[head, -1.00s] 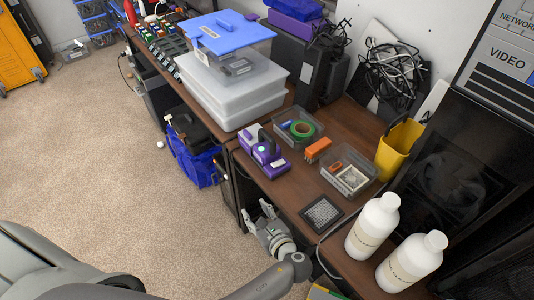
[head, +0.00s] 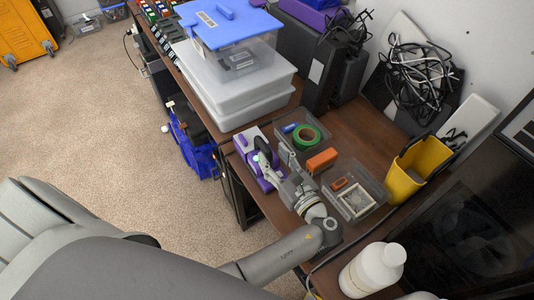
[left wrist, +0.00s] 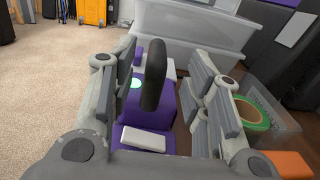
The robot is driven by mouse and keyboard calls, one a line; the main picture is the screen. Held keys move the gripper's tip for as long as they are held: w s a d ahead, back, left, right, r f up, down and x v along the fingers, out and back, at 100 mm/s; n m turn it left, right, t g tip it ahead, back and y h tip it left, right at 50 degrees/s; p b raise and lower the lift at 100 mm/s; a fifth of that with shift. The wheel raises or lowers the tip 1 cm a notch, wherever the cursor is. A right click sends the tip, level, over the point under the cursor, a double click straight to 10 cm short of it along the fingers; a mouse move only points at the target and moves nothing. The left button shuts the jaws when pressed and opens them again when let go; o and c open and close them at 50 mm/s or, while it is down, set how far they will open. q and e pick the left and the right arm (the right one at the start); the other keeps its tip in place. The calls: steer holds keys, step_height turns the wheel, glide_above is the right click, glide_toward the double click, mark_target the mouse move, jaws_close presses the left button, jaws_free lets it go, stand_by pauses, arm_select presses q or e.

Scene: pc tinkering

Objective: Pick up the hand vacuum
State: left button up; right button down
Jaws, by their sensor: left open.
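The hand vacuum (head: 250,156) is purple and light grey and lies on the brown desk near its front edge, partly hidden by my left gripper in the head view. My left gripper (head: 276,162) is open at the vacuum. In the left wrist view the purple body of the vacuum (left wrist: 150,140) and a dark upright handle (left wrist: 154,75) show between the spread fingers of my gripper (left wrist: 165,82). I cannot tell whether either finger touches it. My right gripper is not in view.
A clear bin with green tape (head: 306,136), an orange block (head: 321,160) and another clear bin (head: 372,207) sit close to the right. Stacked white boxes (head: 235,100) stand behind. A yellow bucket (head: 415,170) and a white bottle (head: 372,270) are farther right.

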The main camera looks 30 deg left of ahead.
mark_target(262, 146)
arm_select(q)
steer(key=shift+w+a, duration=0.2)
steer(key=shift+a, duration=0.35)
steer(key=shift+w+a, duration=0.15)
steer(key=shift+a, duration=0.4)
steer(key=x, duration=0.1)
steer(key=p+x, duration=0.1)
steer(key=x, duration=0.1)
steer(key=shift+w+a+f, duration=0.2)
steer(key=shift+w+f, duration=0.05)
steer(key=shift+w, duration=0.1)
steer(key=shift+w+a+f, duration=0.1)
steer(key=shift+a, duration=0.1)
steer(key=c, duration=0.9)
jaws_close()
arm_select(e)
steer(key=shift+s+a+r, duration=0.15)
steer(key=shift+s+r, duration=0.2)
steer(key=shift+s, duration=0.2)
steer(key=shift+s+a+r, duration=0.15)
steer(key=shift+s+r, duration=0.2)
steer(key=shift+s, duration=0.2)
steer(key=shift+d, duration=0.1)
